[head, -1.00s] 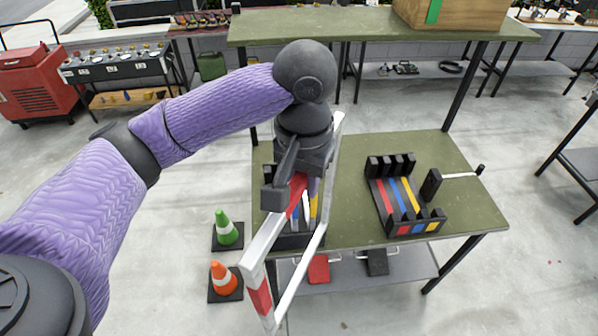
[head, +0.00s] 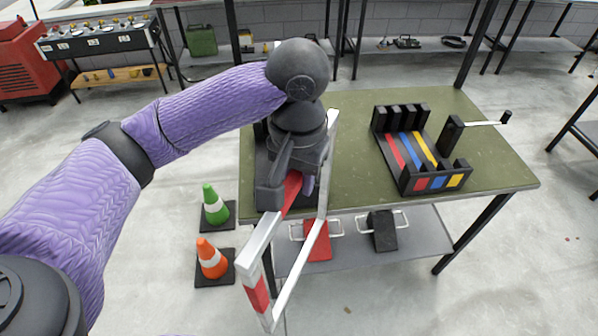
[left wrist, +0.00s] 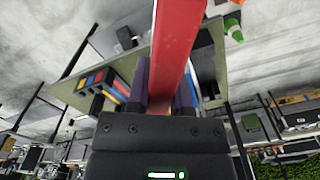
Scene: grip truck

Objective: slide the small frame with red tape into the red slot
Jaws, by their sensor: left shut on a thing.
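The small frame (head: 262,238) is a pale metal rectangle with red tape. My left gripper (head: 292,190) is shut on its red-taped bar and holds it tilted above the table's front left side; its lower end hangs past the front edge. The left wrist view shows the red bar (left wrist: 178,45) between the gripper's fingers (left wrist: 164,88). A black slotted rack (head: 460,165) stands on the right of the table, apart from the frame, with red, blue and yellow lanes. Its red slot (head: 392,150) is the leftmost lane. My right gripper is out of view.
The green table (head: 350,150) has clear surface between the frame and the rack. A crank handle (head: 485,123) sticks out right of the rack. Red and black weights (head: 384,232) lie on the lower shelf. Green and orange cones (head: 212,260) stand on the floor at left.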

